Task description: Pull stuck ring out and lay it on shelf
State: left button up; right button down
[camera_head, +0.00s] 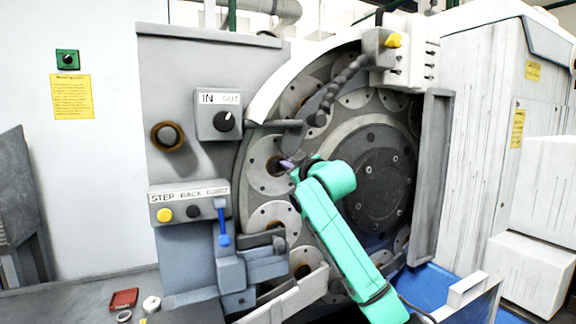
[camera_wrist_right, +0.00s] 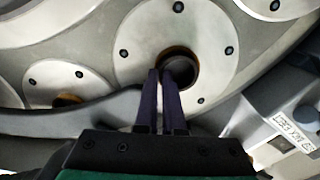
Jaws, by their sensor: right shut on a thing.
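The stuck ring (camera_wrist_right: 180,51) shows as a brownish rim inside the round hole of a pale disc (camera_wrist_right: 140,40) on the grinder wheel. In the head view this disc (camera_head: 258,160) is at the wheel's left side. My right gripper (camera_wrist_right: 163,72) has its two dark fingers close together, with the tips at the lower left edge of the hole, shut on the ring's wall. In the head view the right gripper (camera_head: 286,164) is at the same hole and hides part of it. A dark grey shelf (camera_head: 80,297) runs along the lower left. My left gripper is not in view.
A red tray (camera_head: 123,299), a white ring (camera_head: 151,304) and a dark ring (camera_head: 124,317) are on the shelf. A grey bar (camera_head: 278,123) juts out above my gripper. A blue-handled lever (camera_head: 223,230) and button panel (camera_head: 190,205) stand at the left.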

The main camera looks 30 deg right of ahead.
jog(key=s+b, duration=0.4)
jog(key=s, duration=0.3)
jog(key=shift+s+a, duration=0.15)
jog(key=shift+a, duration=0.05)
dwell(1.5)
